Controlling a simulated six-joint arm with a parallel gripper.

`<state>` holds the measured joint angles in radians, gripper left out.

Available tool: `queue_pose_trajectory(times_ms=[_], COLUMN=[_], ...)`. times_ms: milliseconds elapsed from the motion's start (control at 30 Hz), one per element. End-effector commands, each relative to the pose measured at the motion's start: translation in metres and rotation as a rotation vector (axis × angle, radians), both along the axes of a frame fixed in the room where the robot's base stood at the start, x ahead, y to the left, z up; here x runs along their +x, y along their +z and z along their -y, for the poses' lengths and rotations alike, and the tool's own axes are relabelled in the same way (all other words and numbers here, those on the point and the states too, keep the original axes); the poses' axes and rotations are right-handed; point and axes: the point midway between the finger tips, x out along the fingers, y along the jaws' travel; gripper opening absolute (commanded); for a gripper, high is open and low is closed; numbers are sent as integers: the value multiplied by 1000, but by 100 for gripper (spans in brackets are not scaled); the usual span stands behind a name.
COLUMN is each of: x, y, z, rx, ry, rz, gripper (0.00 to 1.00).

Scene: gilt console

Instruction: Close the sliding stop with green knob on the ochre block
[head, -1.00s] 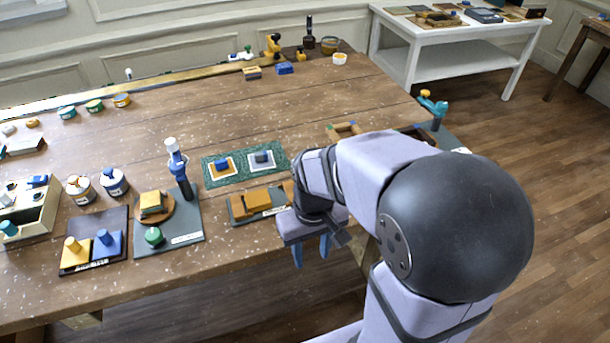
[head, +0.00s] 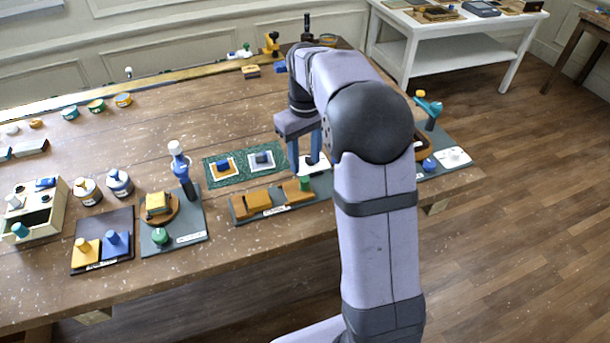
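A dark base plate (head: 277,206) near the table's front edge carries ochre pieces. An ochre block (head: 257,200) sits on its left part. Another ochre piece (head: 293,192) sits on its right part, with a small green knob (head: 305,183) at its right side. A gap shows between the two ochre pieces. My gripper (head: 305,157) hangs fingers-down in the head view, just above or behind the green knob in the picture. Its two blue fingers are apart, with nothing seen held. I cannot tell its exact height above the table.
A board (head: 187,235) with a blue-and-white upright and a green button stands to the left. A white piece (head: 316,165) shows by my fingers. A teal-handled device (head: 430,108) is at the right.

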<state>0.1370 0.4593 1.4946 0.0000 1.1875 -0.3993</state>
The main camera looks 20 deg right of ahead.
Motion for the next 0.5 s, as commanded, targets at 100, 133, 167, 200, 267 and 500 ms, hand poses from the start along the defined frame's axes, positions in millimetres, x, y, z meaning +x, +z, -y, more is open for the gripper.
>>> queue_pose_trajectory(times_ms=[100, 133, 167, 200, 267, 500], x=[-1, -1, -1, -1, -2, -1], y=[-8, -10, -13, -18, -25, -55], z=[0, 0, 0, 0, 0, 0], rx=[1, 0, 1, 1, 1, 0], ry=[0, 0, 0, 0, -1, -1], rz=[-4, -3, -5, -5, -5, -3], gripper=[38, 38, 38, 38, 38, 38])
